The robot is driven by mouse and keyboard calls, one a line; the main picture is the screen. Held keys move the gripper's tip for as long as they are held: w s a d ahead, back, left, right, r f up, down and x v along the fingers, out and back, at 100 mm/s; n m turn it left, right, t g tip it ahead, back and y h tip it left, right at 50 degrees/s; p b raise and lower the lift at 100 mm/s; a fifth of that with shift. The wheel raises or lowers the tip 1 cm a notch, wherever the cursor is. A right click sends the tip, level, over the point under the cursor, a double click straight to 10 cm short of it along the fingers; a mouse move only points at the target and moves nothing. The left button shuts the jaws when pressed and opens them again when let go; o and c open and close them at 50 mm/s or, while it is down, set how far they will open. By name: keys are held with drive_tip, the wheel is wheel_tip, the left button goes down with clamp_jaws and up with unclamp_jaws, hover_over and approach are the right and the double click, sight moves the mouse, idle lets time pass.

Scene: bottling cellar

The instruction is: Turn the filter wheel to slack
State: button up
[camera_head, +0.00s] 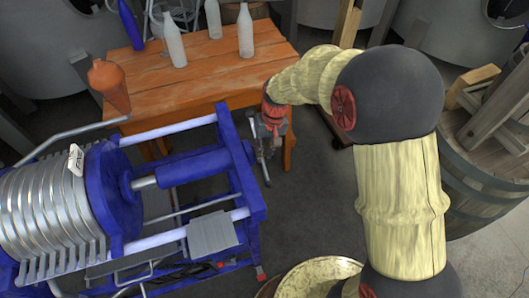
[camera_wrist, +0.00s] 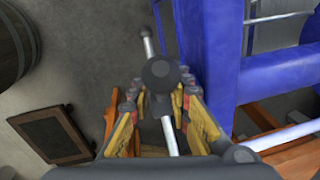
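The filter press (camera_head: 178,168) has a blue frame and a stack of pale plates at the left of the head view. Its wheel, a dark round hub (camera_wrist: 160,75) with thin silver bars, is central in the wrist view. One bar points up and another runs down between my fingers. My gripper (camera_wrist: 163,100) is open, with yellow-padded fingers apart on either side of the hub and lower bar. Contact cannot be told. In the head view my gripper (camera_head: 268,142) is at the right end of the press, largely hiding the wheel.
A wooden table (camera_head: 185,85) behind the press bears pale bottles (camera_head: 245,32), a blue bottle (camera_head: 130,25) and an orange-brown cone-shaped vessel (camera_head: 109,86). A barrel (camera_head: 480,190) stands at the right. A dark framed panel (camera_wrist: 50,134) lies on the floor.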

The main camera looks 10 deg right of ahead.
drive_tip(key=shift+c, duration=0.7)
clamp_jaws()
